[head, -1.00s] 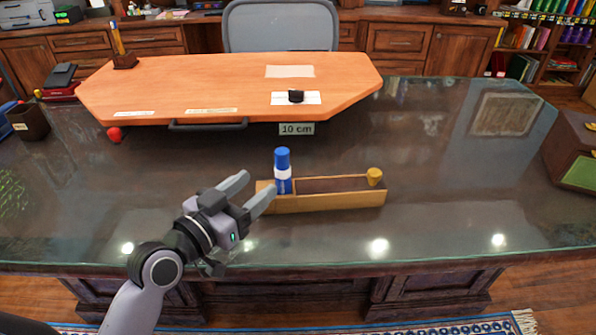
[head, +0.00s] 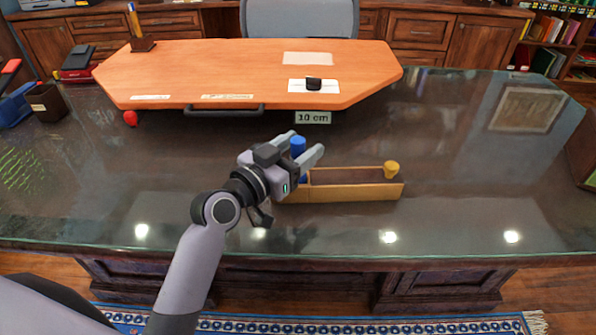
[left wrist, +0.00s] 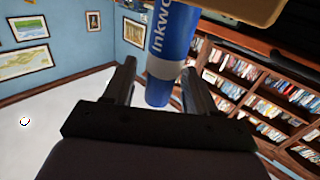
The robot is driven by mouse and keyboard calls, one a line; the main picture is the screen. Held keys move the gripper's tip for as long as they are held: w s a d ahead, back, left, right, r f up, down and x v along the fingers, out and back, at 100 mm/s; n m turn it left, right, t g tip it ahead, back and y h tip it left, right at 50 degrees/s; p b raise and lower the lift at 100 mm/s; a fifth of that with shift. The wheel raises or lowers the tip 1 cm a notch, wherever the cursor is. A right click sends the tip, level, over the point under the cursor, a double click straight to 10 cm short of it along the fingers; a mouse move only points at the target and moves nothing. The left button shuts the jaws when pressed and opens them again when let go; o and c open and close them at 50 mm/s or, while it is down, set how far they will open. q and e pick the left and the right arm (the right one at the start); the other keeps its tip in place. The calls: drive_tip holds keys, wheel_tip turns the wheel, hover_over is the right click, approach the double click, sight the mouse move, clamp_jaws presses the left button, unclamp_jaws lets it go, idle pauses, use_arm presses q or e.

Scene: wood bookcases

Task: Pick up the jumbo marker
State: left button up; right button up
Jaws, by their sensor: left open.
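The jumbo marker (head: 298,147) is blue with a white band lower down in the earlier view, and stands upright at the left end of a narrow wooden tray (head: 352,191) on the glass desk. My left gripper (head: 306,146) is open, with one finger on each side of the marker's upper part in the head view. In the left wrist view the blue marker (left wrist: 172,52), with white lettering, shows between the two spread fingers (left wrist: 158,85). I cannot tell whether a finger touches it. My right gripper is not in view.
A yellow-topped piece (head: 391,168) stands at the tray's right end. A small red ball (head: 130,118) sits at left. The desk right of the tray is clear.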

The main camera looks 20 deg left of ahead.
use_arm(q)
clamp_jaws()
